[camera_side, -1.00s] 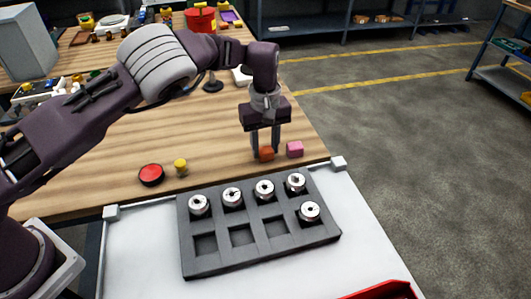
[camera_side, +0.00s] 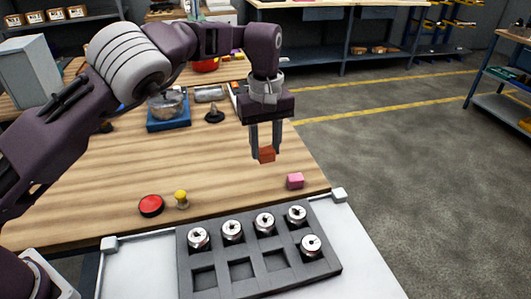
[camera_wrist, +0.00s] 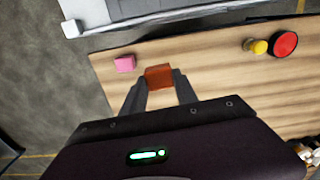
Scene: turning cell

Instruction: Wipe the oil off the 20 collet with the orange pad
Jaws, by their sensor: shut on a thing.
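My gripper (camera_side: 266,155) is shut on the orange pad (camera_side: 267,154) and holds it above the wooden table, behind the collet rack. The pad also shows between the fingertips in the wrist view (camera_wrist: 159,76). The dark rack (camera_side: 190,270) stands on a pale surface in front of the table. Several silver collets sit in it: a row of them along the back, such as the leftmost one (camera_side: 198,238), and one (camera_side: 311,245) at the front right. The other front pockets are empty. I cannot read size marks or make out oil on any collet.
A pink block (camera_side: 295,181) lies on the table near its front right corner. A red button (camera_side: 151,205) and a small yellow knob-shaped piece (camera_side: 181,199) stand left of it. A blue-based item (camera_side: 168,112) stands farther back. The middle of the table is clear.

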